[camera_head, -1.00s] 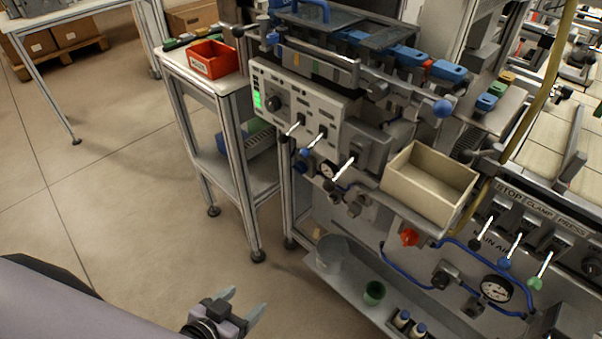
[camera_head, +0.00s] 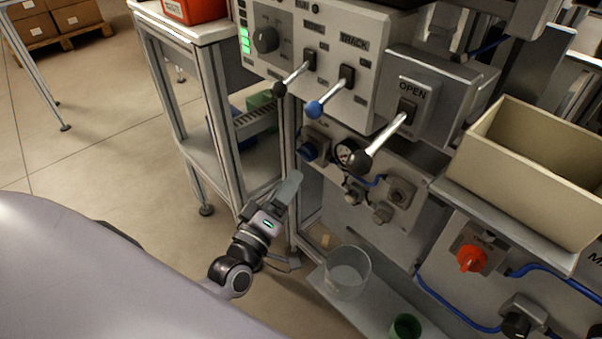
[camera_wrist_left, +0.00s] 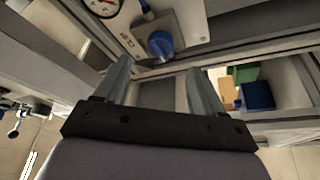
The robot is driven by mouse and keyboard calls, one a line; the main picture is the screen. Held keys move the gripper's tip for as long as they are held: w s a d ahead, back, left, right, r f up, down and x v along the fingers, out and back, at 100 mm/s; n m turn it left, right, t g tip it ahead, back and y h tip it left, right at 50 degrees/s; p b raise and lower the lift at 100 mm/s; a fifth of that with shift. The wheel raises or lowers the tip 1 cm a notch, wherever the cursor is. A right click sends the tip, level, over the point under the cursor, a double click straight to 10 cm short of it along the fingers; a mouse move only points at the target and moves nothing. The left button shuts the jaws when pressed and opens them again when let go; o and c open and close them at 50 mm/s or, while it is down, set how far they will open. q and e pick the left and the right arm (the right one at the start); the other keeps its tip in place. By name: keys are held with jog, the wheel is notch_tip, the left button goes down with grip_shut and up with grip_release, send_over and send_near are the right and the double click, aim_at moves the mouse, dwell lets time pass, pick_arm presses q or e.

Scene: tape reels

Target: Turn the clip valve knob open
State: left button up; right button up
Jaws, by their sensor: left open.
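The blue knob (camera_head: 313,148) sits on the lower front plate, left of a round gauge (camera_head: 347,152) and below the row of levers. In the left wrist view the same blue knob (camera_wrist_left: 160,44) lies just beyond the fingertips, roughly centred between them, with a small label beside it that is hard to read. My left gripper (camera_head: 288,187) is below and a little left of the knob, pointing up towards it. In the left wrist view my gripper (camera_wrist_left: 162,76) has its fingers wide apart with nothing between them. The right gripper is out of view.
Levers with black and blue balls (camera_head: 315,108) jut out above the knob. A long lever with a black ball (camera_head: 358,162) hangs to its right. A red knob (camera_head: 471,257), a beige bin (camera_head: 530,150) and a clear beaker (camera_head: 347,272) are farther right and below. A frame post stands close by.

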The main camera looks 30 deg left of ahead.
aim_at(303, 158)
pick_arm(q)
jog(key=shift+b+x, duration=0.35)
jog(key=shift+x, duration=3.25)
jog(key=c, duration=1.1)
